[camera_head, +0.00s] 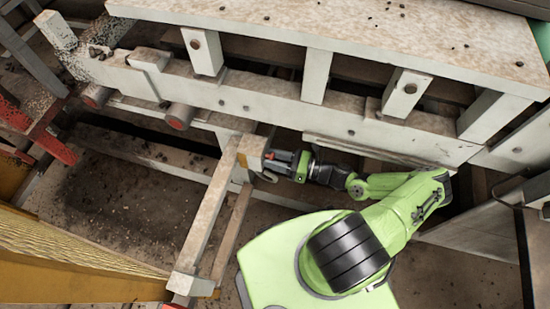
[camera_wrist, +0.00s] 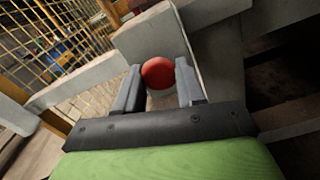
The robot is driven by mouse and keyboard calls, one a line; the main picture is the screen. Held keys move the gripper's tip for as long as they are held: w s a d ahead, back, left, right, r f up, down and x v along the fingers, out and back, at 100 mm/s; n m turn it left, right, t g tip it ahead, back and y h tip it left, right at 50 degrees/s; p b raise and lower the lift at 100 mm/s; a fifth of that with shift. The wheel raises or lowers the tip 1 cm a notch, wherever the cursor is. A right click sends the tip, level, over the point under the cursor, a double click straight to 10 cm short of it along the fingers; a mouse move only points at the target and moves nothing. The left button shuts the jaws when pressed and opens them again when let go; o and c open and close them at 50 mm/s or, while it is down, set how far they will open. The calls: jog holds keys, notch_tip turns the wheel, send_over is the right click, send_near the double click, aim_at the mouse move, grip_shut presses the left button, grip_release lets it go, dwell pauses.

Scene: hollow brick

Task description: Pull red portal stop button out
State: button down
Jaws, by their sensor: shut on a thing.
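The red stop button (camera_wrist: 158,73) is a round red cap on a pale collar. It sits against a light grey box face (camera_wrist: 150,35) in the wrist view. My gripper (camera_wrist: 159,88) has one finger on each side of the button, and the fingers are shut on it. In the head view my gripper (camera_head: 272,160) reaches left to the small pale box (camera_head: 252,150) at the end of a beam. A small bit of red shows there, and the fingers mostly hide the button.
A long white structure (camera_head: 300,105) with posts runs behind my arm. A pale beam (camera_head: 207,215) slopes down from the box. Yellow mesh fencing (camera_wrist: 60,45) stands at left in the wrist view. Dusty open floor (camera_head: 130,205) lies left of the beam.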

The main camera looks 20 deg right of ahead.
jog(key=shift+s+d, duration=0.3)
jog(key=shift+d, duration=0.1)
jog(key=c, duration=0.7)
grip_release()
jog(key=shift+o, duration=0.2)
jog(key=p+v, duration=0.1)
jog(key=v, duration=1.5)
